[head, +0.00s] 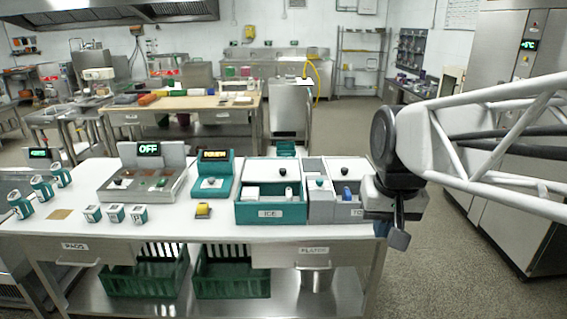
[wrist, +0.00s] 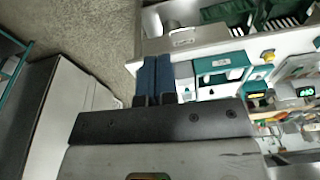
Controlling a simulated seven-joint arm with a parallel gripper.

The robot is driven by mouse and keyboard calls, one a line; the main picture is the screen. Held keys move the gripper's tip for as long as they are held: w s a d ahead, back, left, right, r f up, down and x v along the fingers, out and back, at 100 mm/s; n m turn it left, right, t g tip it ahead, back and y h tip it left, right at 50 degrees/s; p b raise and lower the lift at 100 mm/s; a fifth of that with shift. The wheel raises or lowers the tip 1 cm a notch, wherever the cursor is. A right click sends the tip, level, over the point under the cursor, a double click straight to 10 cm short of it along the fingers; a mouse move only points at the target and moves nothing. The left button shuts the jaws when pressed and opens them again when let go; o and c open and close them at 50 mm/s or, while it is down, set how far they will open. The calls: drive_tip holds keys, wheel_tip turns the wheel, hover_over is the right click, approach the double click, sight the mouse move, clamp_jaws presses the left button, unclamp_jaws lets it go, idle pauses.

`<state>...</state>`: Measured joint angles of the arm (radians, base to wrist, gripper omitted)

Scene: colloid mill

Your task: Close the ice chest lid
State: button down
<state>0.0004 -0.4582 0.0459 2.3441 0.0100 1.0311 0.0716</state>
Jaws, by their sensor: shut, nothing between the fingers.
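The teal ice chest (head: 256,214), labelled ICE, stands near the right end of the white counter. Its pale lid (head: 262,171) with a dark knob (head: 284,171) is at the back of the chest, and the front of the chest is uncovered, showing pale contents. I cannot tell whether the lid is slid back or tilted. The chest also shows in the wrist view (wrist: 212,65). My gripper (head: 397,236) points down just past the counter's right end, right of the chest and apart from it. In the wrist view its blue fingers (wrist: 155,60) are together and empty.
A grey bin (head: 320,212) with a similar pale lid stands between the chest and my gripper. A teal display unit (head: 212,177) and a yellow-topped block (head: 203,209) are left of the chest. Green crates (head: 232,284) sit below the counter. The floor at right is clear.

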sight(289, 170)
drive_tip(key=w+a+r+m+g, duration=0.1)
drive_tip(key=w+r, duration=0.3)
drive_tip(key=w, duration=0.7)
drive_tip(key=w+a+r, duration=0.1)
drive_tip(key=w+r, duration=0.4)
drive_tip(key=w, duration=0.6)
drive_tip(key=w+a+m+g, duration=0.2)
drive_tip(key=w+a, duration=0.1)
drive_tip(key=w, duration=2.1)
drive_tip(key=w+a+f+g+y, duration=0.1)
drive_tip(key=w+a+f, duration=0.1)
drive_tip(key=w+f, duration=0.5)
drive_tip(key=w+a+f+m, duration=0.1)
drive_tip(key=w+f, duration=0.1)
drive_tip(key=w, duration=0.9)
drive_tip(key=w+a+f+g+y, duration=0.1)
drive_tip(key=w+a+f, duration=0.1)
drive_tip(key=w+f, duration=0.5)
drive_tip(key=w+a+f, duration=0.1)
drive_tip(key=w+f, duration=0.6)
drive_tip(key=w, duration=0.1)
drive_tip(key=shift+a+m+g, duration=0.25)
drive_tip(key=shift+m+g, duration=0.05)
drive_tip(key=shift+g, duration=0.1)
